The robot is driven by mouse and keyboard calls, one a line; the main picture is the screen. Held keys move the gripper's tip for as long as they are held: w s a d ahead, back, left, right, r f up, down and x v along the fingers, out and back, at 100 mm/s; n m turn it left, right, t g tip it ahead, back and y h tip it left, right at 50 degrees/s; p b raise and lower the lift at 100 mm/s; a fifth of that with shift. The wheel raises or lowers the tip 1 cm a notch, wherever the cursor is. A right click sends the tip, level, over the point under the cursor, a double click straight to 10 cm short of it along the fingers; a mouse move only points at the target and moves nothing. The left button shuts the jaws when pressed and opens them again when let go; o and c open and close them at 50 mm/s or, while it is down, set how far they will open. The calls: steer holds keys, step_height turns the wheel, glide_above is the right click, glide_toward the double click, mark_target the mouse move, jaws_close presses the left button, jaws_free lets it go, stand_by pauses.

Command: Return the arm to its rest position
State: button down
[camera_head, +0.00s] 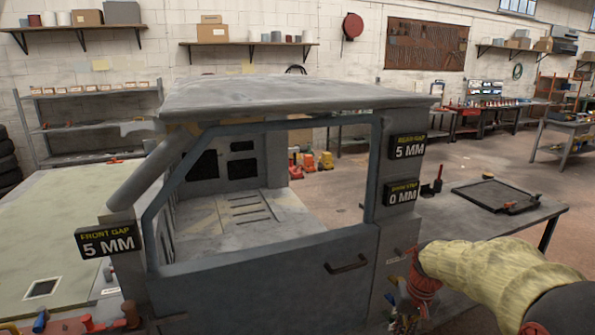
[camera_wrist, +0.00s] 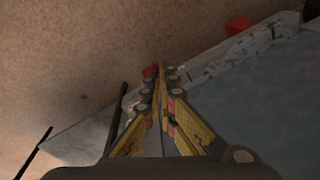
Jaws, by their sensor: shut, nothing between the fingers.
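My arm, in a pale yellow sleeve (camera_head: 480,270), reaches in from the lower right of the head view. My gripper (camera_head: 402,308) is low at the right, close in the picture to the right post of the grey cab frame (camera_head: 398,235); I cannot tell whether they touch. In the wrist view, my gripper (camera_wrist: 160,82) has its yellow fingers together, with nothing held between them. A blue-grey surface (camera_wrist: 265,100) lies to the right of the fingers there. The blue-grey door (camera_head: 270,280) with its dark handle (camera_head: 346,264) sits in the cab frame.
A dark table (camera_head: 470,222) with a black tray (camera_head: 497,195) stands behind my arm. A pale green-topped bench (camera_head: 45,235) is at the left. Signs on the frame read front gap 5 MM (camera_head: 108,241), 5 MM (camera_head: 408,147) and 0 MM (camera_head: 402,194). Open floor (camera_head: 560,225) shows at the right.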

steer(key=s+a+r+t, duration=0.1)
steer(key=s+r, duration=0.3)
steer(key=s, duration=0.4)
steer(key=s+a+r+t, duration=0.2)
steer(key=s+a+r, duration=0.2)
steer(key=s, duration=0.5)
steer(key=s+a+r+n+t, duration=0.1)
steer(key=s+a+r, duration=0.1)
steer(key=s+r, duration=0.3)
steer(key=shift+s+a+h, duration=0.3)
steer(key=shift+s, duration=1.65)
steer(key=shift+r, duration=0.1)
